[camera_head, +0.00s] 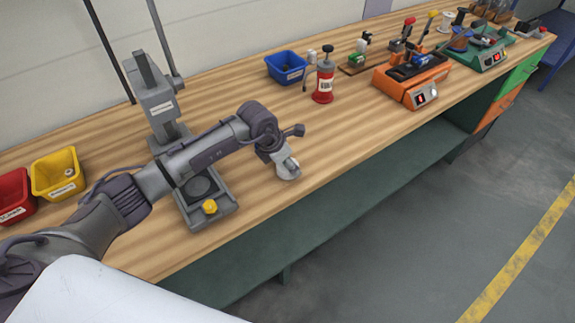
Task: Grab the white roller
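I cannot tell for sure which thing is the white roller. A small white piece (311,56) stands on the bench just right of the blue bin, and a white spool-like piece (447,20) stands far back at the right. A small pale piece (69,172) lies in the yellow bin. My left gripper (289,170) hangs low over the middle of the wooden bench, near its front edge. It is well short of both white pieces at the back. Its fingers are too small and foreshortened to tell open from shut. My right gripper is out of view.
A grey press stand (158,105) rises behind my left arm. The blue bin (287,68), a red bottle (324,85), an orange machine (411,80) and a green machine (484,52) line the wooden bench (340,130). A red bin (14,195) sits at left.

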